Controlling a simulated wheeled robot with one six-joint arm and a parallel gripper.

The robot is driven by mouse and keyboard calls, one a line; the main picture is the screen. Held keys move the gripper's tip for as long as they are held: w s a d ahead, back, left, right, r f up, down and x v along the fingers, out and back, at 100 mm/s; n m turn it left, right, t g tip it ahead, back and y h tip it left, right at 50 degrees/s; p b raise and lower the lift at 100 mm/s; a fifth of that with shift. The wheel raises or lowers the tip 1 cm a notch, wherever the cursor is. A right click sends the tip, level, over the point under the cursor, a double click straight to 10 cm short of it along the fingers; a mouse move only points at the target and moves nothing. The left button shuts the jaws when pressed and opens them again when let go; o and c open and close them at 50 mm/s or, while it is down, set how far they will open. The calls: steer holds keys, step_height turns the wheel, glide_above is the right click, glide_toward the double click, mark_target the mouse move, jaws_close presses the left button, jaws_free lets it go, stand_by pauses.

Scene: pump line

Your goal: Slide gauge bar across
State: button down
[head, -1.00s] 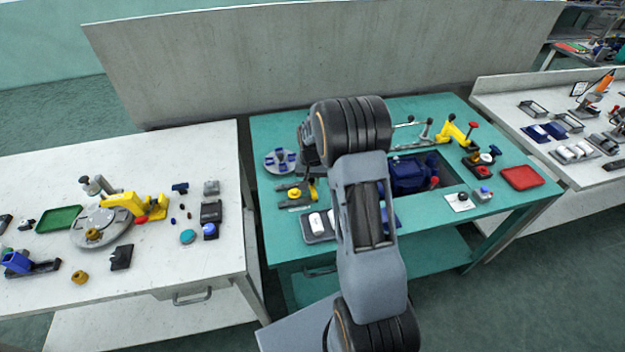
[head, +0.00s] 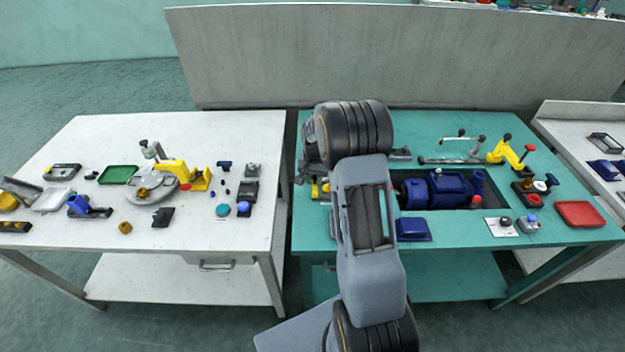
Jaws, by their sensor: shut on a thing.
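My arm (head: 368,215) rises through the middle of the picture and covers part of the teal table (head: 460,233). My gripper is hidden behind the arm's thick dark joint, so its fingers and anything between them do not show. A long thin grey bar (head: 450,161) lies along the far side of the teal table, behind the blue pump (head: 447,188). I cannot tell whether it is the gauge bar. The pump sits in a dark recess in the tabletop.
A yellow clamp (head: 507,155) and a red tray (head: 579,214) are on the teal table's right side. A blue block (head: 413,229) lies near its front edge. The white left table (head: 95,140) holds a green tray (head: 118,175) and several small parts. A grey wall (head: 400,60) stands behind.

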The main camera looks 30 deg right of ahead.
mark_target(314, 176)
steer(key=shift+w, duration=0.1)
steer(key=c, duration=1.1)
jaws_free()
steer(key=shift+a, duration=0.25)
steer(key=shift+o, duration=0.8)
steer(key=shift+d, duration=0.1)
step_height(314, 176, up, 14)
